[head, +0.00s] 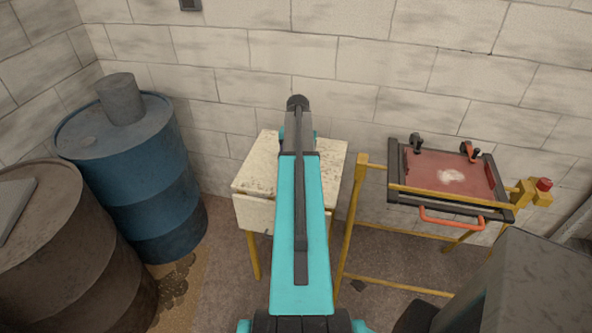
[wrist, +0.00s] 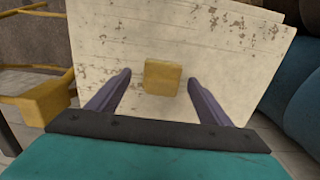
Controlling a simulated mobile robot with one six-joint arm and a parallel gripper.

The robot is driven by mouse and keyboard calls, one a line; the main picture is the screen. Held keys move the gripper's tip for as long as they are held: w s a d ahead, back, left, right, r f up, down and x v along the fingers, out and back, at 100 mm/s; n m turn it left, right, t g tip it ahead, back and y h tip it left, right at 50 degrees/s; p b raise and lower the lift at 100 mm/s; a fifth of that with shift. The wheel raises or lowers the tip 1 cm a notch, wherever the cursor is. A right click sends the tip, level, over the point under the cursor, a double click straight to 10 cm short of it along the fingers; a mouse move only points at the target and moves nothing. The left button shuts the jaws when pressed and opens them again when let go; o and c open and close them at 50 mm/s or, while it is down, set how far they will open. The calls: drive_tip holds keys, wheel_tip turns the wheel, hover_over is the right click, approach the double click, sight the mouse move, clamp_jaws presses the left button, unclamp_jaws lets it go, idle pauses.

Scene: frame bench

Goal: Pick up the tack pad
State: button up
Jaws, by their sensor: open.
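The tack pad looks to be the small yellow-tan square block (wrist: 162,77) in the wrist view. It lies flat on a worn cream table (wrist: 220,40). My gripper (wrist: 161,82) is open, with one dark finger on each side of the pad and a gap between pad and fingers. I cannot tell how far above the tabletop the fingertips are. In the head view, the cream table (head: 248,170) stands against the wall, and my teal arm covers its middle. The pad and the fingers are hidden there.
A yellow-legged stand (head: 362,190) right of the table holds a dark frame with a red panel (head: 430,175) and an orange handle (head: 450,222). A blue drum (head: 140,170) and a brown drum (head: 70,250) stand at the left. A block wall (head: 340,60) is close behind.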

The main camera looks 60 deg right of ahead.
drive_tip(key=shift+f, duration=0.9)
drive_tip(key=c, duration=1.2)
drive_tip(key=shift+o, duration=0.2)
drive_tip(key=shift+r, duration=0.15)
drive_tip(key=shift+r+b, duration=0.85)
drive_tip(key=shift+r, duration=0.75)
drive_tip(key=s+a+r+b, duration=0.1)
drive_tip(key=s+a+b, duration=0.3)
drive_tip(key=s+a, duration=0.5)
drive_tip(key=s, duration=0.4)
drive_tip(key=shift+a+r, duration=0.15)
drive_tip(key=shift+r, duration=0.15)
